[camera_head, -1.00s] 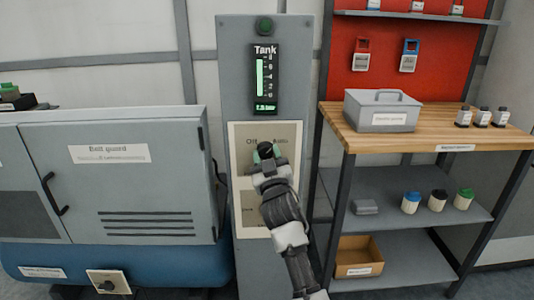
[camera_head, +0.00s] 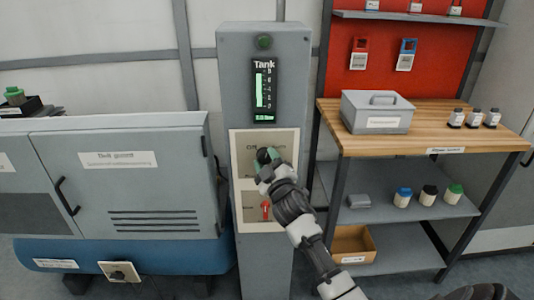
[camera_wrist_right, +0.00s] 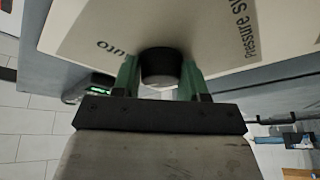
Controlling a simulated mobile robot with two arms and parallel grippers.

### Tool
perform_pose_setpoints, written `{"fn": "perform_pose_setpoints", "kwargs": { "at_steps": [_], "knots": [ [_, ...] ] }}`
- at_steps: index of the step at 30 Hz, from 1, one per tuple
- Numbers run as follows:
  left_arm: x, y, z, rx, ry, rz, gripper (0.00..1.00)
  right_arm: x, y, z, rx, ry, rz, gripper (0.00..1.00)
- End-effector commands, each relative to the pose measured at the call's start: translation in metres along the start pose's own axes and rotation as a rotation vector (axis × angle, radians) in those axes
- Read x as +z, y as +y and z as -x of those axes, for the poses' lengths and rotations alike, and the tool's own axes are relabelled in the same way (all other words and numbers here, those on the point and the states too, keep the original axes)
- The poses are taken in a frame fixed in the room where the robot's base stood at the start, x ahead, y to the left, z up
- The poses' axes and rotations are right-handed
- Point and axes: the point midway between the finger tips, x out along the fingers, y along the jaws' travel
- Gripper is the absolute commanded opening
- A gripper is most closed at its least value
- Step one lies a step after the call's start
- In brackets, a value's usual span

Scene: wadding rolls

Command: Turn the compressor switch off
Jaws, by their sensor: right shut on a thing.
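The compressor switch is a black round knob (camera_wrist_right: 160,68) on the upper cream plate (camera_head: 284,143) of the grey control column. The plate's lettering shows "Off" in the head view, and "Auto" and "Pressure S..." in the right wrist view. My right gripper (camera_head: 267,162) is at this knob. In the right wrist view its green fingers (camera_wrist_right: 158,82) are shut on the knob from both sides. The gripper hides part of the knob, so its pointer direction cannot be told. My left gripper is not in view.
A red lever (camera_head: 266,209) sits on the lower cream plate, just below my right gripper. The tank gauge (camera_head: 264,90) is above. The belt guard cabinet (camera_head: 130,180) stands left, the wooden-topped bench (camera_head: 440,125) right.

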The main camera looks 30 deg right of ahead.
Motion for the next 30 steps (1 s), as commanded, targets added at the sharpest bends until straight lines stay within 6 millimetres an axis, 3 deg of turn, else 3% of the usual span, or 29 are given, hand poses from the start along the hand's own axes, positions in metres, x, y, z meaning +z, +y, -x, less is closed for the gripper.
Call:
{"fn": "perform_pose_setpoints", "kwargs": {
  "at_steps": [4,11,30],
  "knots": [
    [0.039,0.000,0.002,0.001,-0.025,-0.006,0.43,-0.002,0.002,-0.001,-0.028,-0.004,0.059,0.20],
    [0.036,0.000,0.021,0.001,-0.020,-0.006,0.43,-0.003,0.003,-0.001,-0.070,-0.010,0.156,0.20],
    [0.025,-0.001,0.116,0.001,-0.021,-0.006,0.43,-0.006,0.007,-0.002,-0.293,-0.041,0.675,0.20]
  ]
}}
